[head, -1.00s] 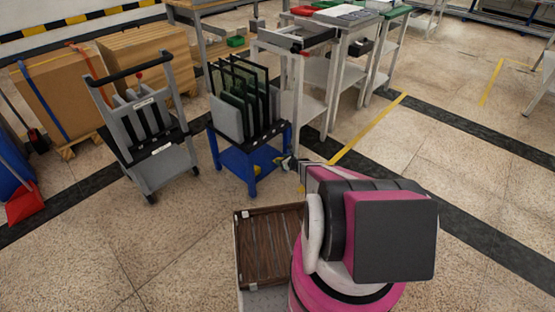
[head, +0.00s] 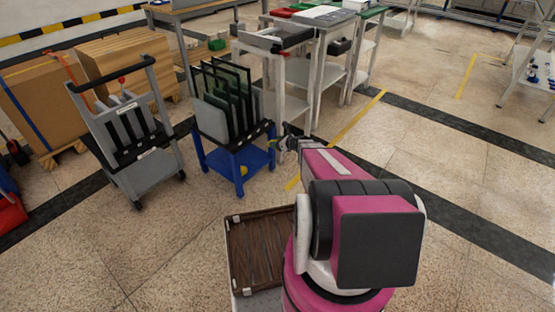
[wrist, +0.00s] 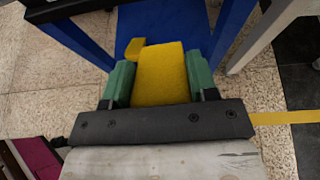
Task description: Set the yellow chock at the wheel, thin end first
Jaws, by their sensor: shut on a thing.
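In the wrist view my gripper (wrist: 162,85) has its two green fingers shut on the yellow chock (wrist: 162,72). The chock points away from the palm; I cannot tell which of its ends is the thin one. In the head view my gripper (head: 287,143) is beside the right side of the blue stand (head: 240,164), and the chock in it is too small to make out. Black casters, one of them a wheel (head: 182,175), show under the grey cart (head: 150,177) to the left. No wheel shows in the wrist view.
Another yellow piece (wrist: 134,46) lies on the blue stand's low shelf, beyond my gripper. Dark panels stand upright in the blue stand. A brown slatted tray (head: 230,262) is by my base. Pale workbenches (head: 310,70) stand behind. The floor to the right is open.

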